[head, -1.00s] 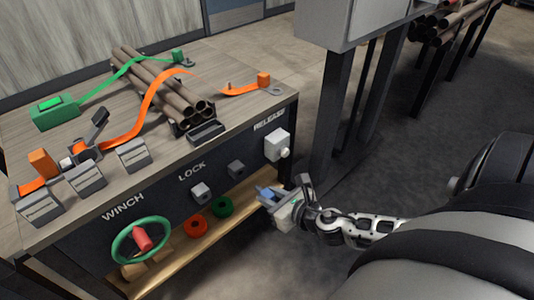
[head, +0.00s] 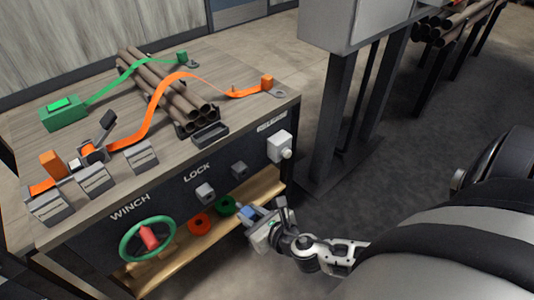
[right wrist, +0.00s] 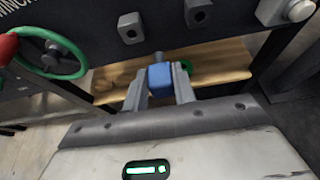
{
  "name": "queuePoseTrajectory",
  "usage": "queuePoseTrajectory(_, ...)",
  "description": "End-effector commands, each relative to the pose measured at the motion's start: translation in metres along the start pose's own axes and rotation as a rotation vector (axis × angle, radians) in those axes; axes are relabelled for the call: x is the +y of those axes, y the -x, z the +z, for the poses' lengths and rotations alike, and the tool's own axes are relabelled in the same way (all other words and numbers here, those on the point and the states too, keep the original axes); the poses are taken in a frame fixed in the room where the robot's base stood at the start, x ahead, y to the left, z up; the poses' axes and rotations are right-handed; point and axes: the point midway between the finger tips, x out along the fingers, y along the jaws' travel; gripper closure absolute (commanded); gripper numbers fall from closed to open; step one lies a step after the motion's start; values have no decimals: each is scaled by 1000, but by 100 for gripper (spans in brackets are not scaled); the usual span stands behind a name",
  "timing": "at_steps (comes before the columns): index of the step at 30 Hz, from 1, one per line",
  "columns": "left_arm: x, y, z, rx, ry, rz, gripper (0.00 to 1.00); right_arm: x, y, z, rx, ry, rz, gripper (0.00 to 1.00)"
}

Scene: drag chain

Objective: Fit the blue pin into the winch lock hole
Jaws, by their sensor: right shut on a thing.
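My right gripper (head: 255,223) is shut on the blue pin (head: 247,212), in front of the bench's lower shelf. In the right wrist view the pin (right wrist: 160,77) sits between the two fingers, its grey tip pointing away toward the panel. Under the LOCK label is a grey block (head: 205,193), and a second one (head: 239,169) is to its right. In the right wrist view both blocks, left (right wrist: 131,27) and right (right wrist: 198,12), show a dark round hole. The pin is below and apart from both. My left gripper is not in view.
A green winch wheel (head: 148,239) with a red knob is left of the blocks. A white release box (head: 279,146) is at the right. Red (head: 200,223) and green (head: 225,205) rings are by the shelf (head: 190,243). Pipes (head: 165,90) and straps lie on the bench.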

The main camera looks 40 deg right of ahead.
Motion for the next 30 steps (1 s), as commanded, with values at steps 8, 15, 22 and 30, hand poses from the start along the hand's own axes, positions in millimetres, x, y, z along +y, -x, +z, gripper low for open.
queuePoseTrajectory(8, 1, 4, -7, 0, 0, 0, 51, 40, -1, 1, 0, -1, 0, 100)
queuePoseTrajectory(15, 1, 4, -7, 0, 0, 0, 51, 44, -1, 0, 0, 2, 0, 100)
queuePoseTrajectory(22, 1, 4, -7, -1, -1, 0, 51, 44, -1, 0, 0, 1, 0, 100)
queuePoseTrajectory(30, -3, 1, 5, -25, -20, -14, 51, 44, -4, 3, -2, 1, 0, 100)
